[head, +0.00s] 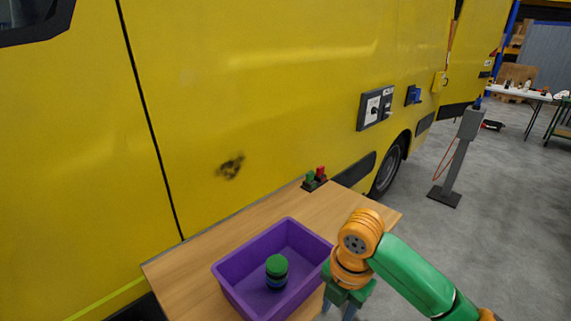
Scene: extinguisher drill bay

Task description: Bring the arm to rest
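My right arm comes in from the right, green and orange, and bends down over the right side of the wooden table (339,202). My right gripper (337,311) points down beside the right wall of the purple bin (236,290). Its two fingers stand apart with nothing seen between them; their tips are cut off by the bottom edge. A round green-topped item with a dark blue body (277,271) stands inside the bin, apart from the gripper. My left gripper is not in view.
A small dark holder with a green and a red piece (315,179) stands at the table's back edge. A yellow van (250,80) stands close behind the table. A grey post (458,160) stands on the open floor to the right. A white table (520,93) is far back.

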